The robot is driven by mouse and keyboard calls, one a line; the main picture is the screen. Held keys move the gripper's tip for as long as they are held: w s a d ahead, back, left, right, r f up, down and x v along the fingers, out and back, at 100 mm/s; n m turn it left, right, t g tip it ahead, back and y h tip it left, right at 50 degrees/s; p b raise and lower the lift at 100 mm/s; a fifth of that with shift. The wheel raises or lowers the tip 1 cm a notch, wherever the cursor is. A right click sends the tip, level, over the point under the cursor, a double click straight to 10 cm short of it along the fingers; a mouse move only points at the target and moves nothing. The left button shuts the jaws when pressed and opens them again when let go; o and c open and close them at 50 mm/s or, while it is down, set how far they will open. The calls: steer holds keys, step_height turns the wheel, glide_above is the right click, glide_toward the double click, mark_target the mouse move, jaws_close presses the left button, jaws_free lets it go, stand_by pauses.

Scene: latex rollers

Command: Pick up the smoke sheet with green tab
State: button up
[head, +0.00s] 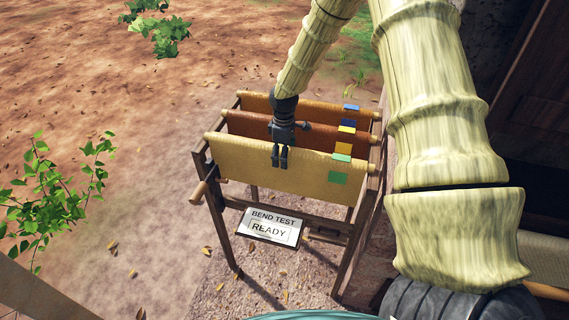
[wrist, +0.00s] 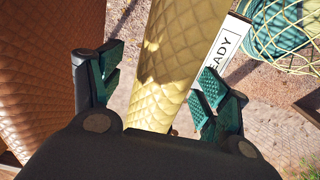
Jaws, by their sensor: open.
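The smoke sheet with the green tab is pale yellow and hangs over the front bar of a wooden rack. In the head view the sheet (head: 235,165) shows its green tab (head: 338,178) near its right end. My gripper (head: 280,158) is over the upper edge of this sheet, left of the tab. In the wrist view the quilted yellow sheet (wrist: 165,60) runs between the two open fingers (wrist: 155,88), apart from both pads as far as I can see. The tab is not visible in the wrist view.
Behind hang a reddish-brown sheet (head: 245,124) with a yellow tab (head: 346,129) and an orange-brown sheet (head: 258,104) with a blue tab (head: 351,107). A "BEND TEST READY" sign (head: 270,226) is on the rack's front. Leafy plants (head: 60,190) stand left on bare ground.

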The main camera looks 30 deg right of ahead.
steer(key=shift+d+f+p, duration=0.1)
steer(key=shift+f+p, duration=0.4)
steer(key=shift+f, duration=0.95)
steer(key=shift+s, duration=0.1)
steer(key=shift+c, duration=0.2)
steer(key=c, duration=1.4)
steer(key=shift+c, duration=0.3)
steer(key=shift+r, duration=0.15)
